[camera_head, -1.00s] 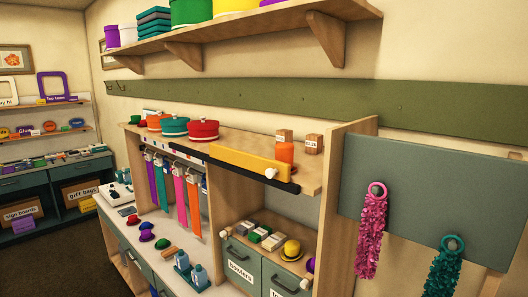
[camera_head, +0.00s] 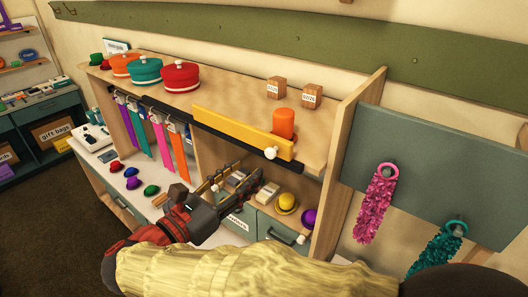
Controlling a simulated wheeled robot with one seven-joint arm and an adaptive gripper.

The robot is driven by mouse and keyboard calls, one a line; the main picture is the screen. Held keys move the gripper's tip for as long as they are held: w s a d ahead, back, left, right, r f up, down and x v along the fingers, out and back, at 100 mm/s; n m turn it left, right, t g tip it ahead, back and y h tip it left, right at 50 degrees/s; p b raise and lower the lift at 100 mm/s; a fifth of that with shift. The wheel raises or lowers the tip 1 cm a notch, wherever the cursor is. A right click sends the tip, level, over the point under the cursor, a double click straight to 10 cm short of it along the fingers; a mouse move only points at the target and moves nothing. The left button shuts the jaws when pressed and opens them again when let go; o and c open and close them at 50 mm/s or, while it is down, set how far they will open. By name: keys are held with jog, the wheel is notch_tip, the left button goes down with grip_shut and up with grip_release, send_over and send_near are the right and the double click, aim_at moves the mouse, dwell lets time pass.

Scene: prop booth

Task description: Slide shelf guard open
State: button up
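The shelf guard (camera_head: 235,131) is a yellow bar along the front edge of the wooden shelf, on a black rail (camera_head: 310,172). It covers the right part of the shelf front, and a white knob (camera_head: 270,153) sits near its right end. An orange cylinder (camera_head: 284,122) stands behind that end. My gripper (camera_head: 242,176) is below and left of the knob, in front of the lower cubby and apart from the guard. Its dark fingers appear spread with nothing between them. My sleeved arm crosses the bottom of the view.
Orange, teal and red round hats (camera_head: 180,75) stand on the shelf's left part. Two small brown boxes (camera_head: 312,95) stand at its right. Coloured ribbons (camera_head: 160,135) hang below the rail on the left. A grey-green panel with pink and teal garlands (camera_head: 376,205) is at the right.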

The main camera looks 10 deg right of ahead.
aim_at(268, 155)
jog(key=x, duration=0.3)
jog(key=p+x, duration=0.1)
jog(key=x, duration=0.3)
jog(key=shift+d, duration=0.45)
jog(key=shift+c, duration=0.9)
jog(key=c, duration=0.7)
grip_shut()
